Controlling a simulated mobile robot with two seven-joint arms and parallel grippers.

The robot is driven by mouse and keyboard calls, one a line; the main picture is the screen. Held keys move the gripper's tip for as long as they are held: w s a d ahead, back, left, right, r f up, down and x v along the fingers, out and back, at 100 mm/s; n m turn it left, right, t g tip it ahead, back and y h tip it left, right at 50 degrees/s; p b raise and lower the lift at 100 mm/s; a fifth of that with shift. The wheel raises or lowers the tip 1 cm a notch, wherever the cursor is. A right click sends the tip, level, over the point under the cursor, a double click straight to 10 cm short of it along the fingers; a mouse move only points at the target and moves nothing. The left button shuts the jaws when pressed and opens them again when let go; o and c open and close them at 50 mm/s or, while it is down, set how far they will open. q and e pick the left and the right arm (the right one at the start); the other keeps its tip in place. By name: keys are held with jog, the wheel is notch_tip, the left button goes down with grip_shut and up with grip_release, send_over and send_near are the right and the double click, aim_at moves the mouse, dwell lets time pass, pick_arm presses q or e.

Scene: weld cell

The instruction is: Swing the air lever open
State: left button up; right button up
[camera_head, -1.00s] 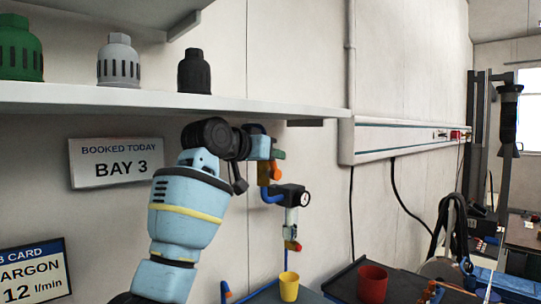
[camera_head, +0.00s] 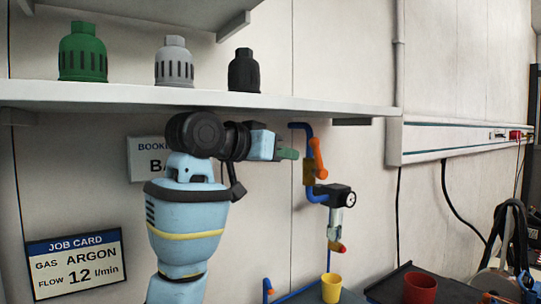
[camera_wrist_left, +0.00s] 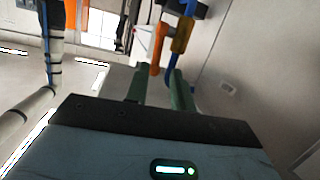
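The orange air lever (camera_head: 318,158) sits on a brass-coloured valve (camera_head: 308,172) in a blue pipe on the wall. It slants, its upper end leaning left. In the left wrist view the lever (camera_wrist_left: 157,48) shows beyond and between my fingertips, with the blue pipe behind the right finger. My left gripper (camera_head: 288,154) has green fingers and is just left of the lever in the head view, with a small gap. In the left wrist view the left gripper (camera_wrist_left: 159,76) is open and its fingers hold nothing. My right gripper is in neither view.
A shelf (camera_head: 200,98) with green, grey and black caps runs just above my left wrist. Below the valve hang a gauge (camera_head: 350,200) and a red-tipped fitting (camera_head: 337,247). A yellow cup (camera_head: 331,288) and a red cup (camera_head: 419,288) stand lower down.

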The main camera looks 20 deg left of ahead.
pick_arm(q)
jog(key=shift+f+v, duration=0.15)
jog(key=shift+v, duration=0.55)
jog(key=shift+f+v, duration=0.2)
jog(key=shift+v, duration=0.5)
jog(key=shift+s, duration=0.1)
